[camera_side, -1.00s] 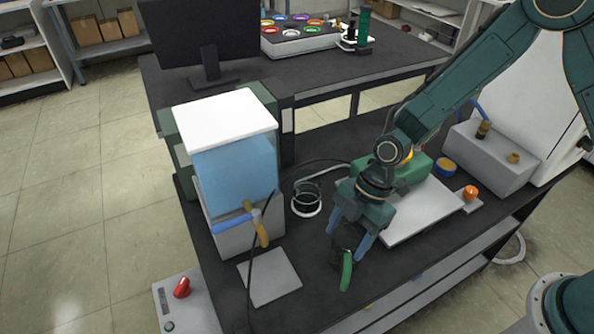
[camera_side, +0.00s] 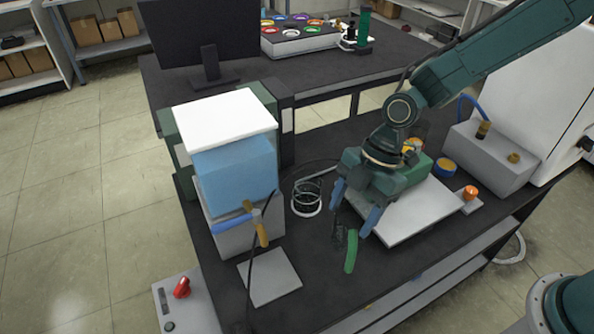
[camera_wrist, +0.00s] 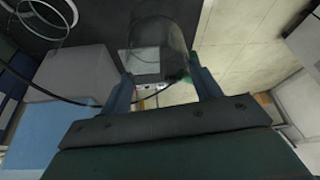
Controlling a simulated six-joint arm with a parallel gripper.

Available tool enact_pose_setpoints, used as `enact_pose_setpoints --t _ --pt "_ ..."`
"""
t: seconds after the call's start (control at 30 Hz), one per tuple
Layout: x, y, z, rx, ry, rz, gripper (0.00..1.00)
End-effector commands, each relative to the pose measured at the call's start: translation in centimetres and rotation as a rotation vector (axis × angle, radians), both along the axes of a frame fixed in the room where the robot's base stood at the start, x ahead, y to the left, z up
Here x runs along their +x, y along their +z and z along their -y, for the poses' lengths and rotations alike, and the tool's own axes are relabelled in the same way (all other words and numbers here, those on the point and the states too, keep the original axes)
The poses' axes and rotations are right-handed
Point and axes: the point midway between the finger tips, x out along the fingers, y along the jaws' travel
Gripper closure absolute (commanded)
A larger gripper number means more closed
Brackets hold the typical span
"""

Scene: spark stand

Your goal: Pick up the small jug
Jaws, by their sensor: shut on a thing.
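The small jug is a clear glass jug (camera_side: 339,237) with a green handle (camera_side: 351,252), hanging below my gripper (camera_side: 351,219) in the side view. Its glass is hard to make out against the dark bench. In the wrist view the clear jug (camera_wrist: 158,42) sits between the two fingers of my gripper (camera_wrist: 160,70), with a bit of green at its right side. My gripper is shut on the jug. The jug appears to be off the bench top, but its base is hard to see.
A glass vessel in a white ring (camera_side: 306,196) stands left of my gripper. A blue-and-white dispenser (camera_side: 235,165) with a tap is further left, with a grey plate (camera_side: 270,277) in front. A flat white panel (camera_side: 408,217) lies right of the jug. An orange knob (camera_side: 470,192) is beyond it.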

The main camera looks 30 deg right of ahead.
Motion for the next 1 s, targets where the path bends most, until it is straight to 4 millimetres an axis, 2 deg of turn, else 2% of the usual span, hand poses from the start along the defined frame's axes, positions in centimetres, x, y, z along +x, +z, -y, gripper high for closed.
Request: enact_pose_setpoints --t 0.03,0.3,0.5,0.7,1.0 --pt "0.1 1.2 0.0 0.001 0.0 0.006 0.74" --pt "0.1 7.0 0.0 0.001 0.0 0.006 0.74" --pt "0.0 10.1 0.0 0.001 0.0 0.003 0.74" --pt "0.0 11.8 0.0 0.0 0.0 0.001 0.74" --pt "0.0 12.1 0.0 -0.001 0.0 0.0 0.74"
